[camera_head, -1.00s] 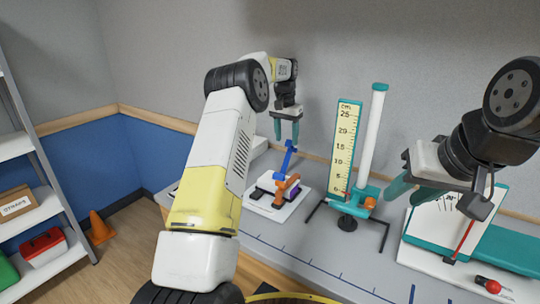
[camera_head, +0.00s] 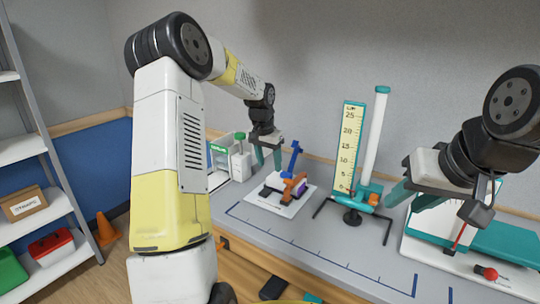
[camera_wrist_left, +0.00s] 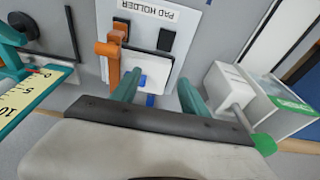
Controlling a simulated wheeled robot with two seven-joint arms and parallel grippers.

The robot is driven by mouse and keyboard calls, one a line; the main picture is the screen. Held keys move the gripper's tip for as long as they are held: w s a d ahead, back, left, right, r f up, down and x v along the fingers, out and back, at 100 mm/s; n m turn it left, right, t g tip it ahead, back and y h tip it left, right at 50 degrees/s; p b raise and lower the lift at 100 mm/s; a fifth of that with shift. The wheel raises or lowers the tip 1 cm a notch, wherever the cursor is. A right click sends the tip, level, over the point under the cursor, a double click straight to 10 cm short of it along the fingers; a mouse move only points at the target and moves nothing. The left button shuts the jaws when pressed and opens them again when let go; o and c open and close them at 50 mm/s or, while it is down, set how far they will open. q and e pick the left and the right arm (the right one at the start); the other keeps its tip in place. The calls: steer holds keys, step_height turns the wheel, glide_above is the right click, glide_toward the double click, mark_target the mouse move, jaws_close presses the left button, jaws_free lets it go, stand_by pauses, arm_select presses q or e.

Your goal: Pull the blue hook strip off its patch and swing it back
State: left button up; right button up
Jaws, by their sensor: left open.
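The blue hook strip (camera_head: 293,157) stands up, slightly tilted, above the white pad holder (camera_head: 283,209) in the head view. An orange part (camera_head: 294,189) sits at its foot, and a purple bit shows beside it. My left gripper (camera_head: 268,158) is open and empty, left of the strip. In the left wrist view, part of the blue strip (camera_wrist_left: 150,100) shows between the fingers of my left gripper (camera_wrist_left: 158,95), touching neither. The orange arm (camera_wrist_left: 112,60) is beside the left finger. The patch under the strip is hard to make out. My right gripper (camera_head: 414,195) is open, far to the right.
A yellow scale with a white tube (camera_head: 374,137) stands right of the pad holder. A white box with a green label (camera_head: 219,150) stands to its left. A teal-and-white board (camera_head: 490,242) lies at the right. The front of the bench is mostly clear.

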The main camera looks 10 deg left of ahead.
arm_select(q)
steer(key=shift+s+a+f+t, duration=0.25)
steer(key=shift+s+f+t, duration=0.15)
steer(key=shift+s, duration=0.05)
steer(key=shift+s+a+f+t+h, duration=0.15)
steer(key=shift+s+f+t+h, duration=0.3)
steer(key=shift+f+t, duration=0.2)
steer(key=d+v, duration=0.1)
steer(key=v, duration=0.6)
steer(key=shift+a+r, duration=0.35)
steer(key=shift+a, duration=0.1)
steer(key=s+d+r+n+y, duration=0.1)
steer(key=s+d+r, duration=0.1)
steer(key=s+r, duration=0.35)
steer(key=s+d+r, duration=0.2)
steer(key=s+r, duration=0.1)
steer(key=s, duration=0.6)
steer(key=s+d+n+t+h, duration=0.1)
steer(key=s+d+n+t, duration=0.1)
steer(key=s, duration=1.3)
steer(key=shift+s+r, duration=0.4)
